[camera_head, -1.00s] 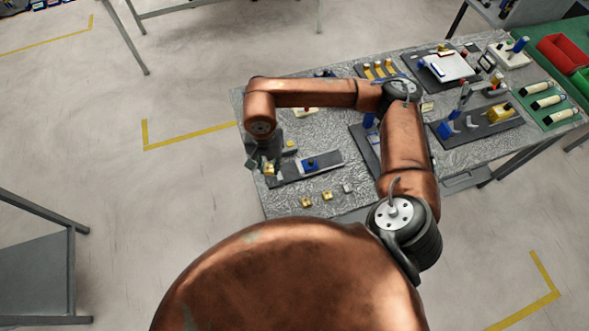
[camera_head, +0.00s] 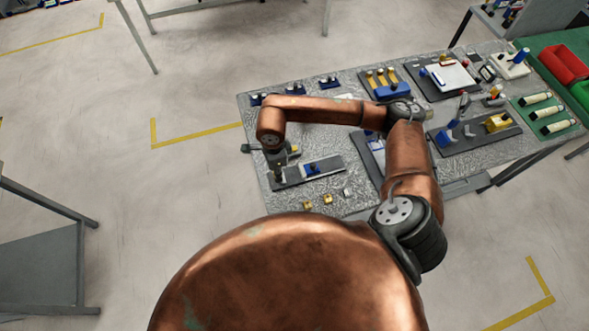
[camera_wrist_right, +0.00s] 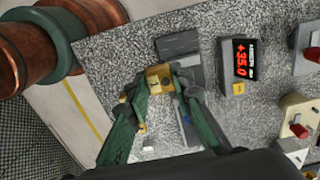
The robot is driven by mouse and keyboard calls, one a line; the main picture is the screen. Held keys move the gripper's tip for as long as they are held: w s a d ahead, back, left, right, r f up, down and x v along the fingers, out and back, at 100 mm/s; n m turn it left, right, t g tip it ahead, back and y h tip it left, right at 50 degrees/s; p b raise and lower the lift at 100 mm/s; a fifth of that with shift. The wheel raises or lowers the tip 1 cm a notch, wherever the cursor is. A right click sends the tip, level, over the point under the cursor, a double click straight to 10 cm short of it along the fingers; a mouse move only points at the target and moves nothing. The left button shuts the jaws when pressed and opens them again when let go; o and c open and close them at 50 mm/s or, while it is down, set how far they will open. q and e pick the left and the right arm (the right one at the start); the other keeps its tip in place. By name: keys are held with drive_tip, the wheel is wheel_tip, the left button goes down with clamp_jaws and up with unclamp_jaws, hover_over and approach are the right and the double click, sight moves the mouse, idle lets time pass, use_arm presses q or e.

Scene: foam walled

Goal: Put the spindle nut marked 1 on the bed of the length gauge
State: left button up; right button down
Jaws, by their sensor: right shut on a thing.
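My right gripper (camera_wrist_right: 158,82) is shut on a yellow spindle nut (camera_wrist_right: 157,76), held between its green fingertips; its number cannot be read. In the head view my right gripper (camera_head: 278,172) is small and points down at the left end of the length gauge (camera_head: 325,167), a dark flat base with a blue part. In the wrist view the gauge's grey end (camera_wrist_right: 180,44) lies just beyond the nut. Whether the nut touches the bed cannot be told. The gauge's display (camera_wrist_right: 243,58) shows +35.0 in red. My left gripper is not in view.
Two loose yellow nuts (camera_head: 327,199) and a small pale cube (camera_head: 347,192) lie near the table's front edge. Blue-topped fixtures (camera_head: 295,88) stand at the back. Racks and a tray fill the right side. My right forearm hides part of the table.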

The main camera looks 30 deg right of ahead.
drive_tip(key=p, duration=0.2)
hover_over(294, 175)
drive_tip(key=f, duration=0.6)
drive_tip(key=shift+a+f, duration=0.25)
drive_tip(key=shift+f, duration=0.15)
wheel_tip(294, 175, down, 3)
drive_tip(key=shift+d+p, duration=0.1)
drive_tip(key=shift+p, duration=0.65)
drive_tip(key=shift+f, duration=0.2)
drive_tip(key=shift+f, duration=0.1)
drive_tip(key=shift+f, duration=0.15)
drive_tip(key=c, duration=1.7)
unclamp_jaws()
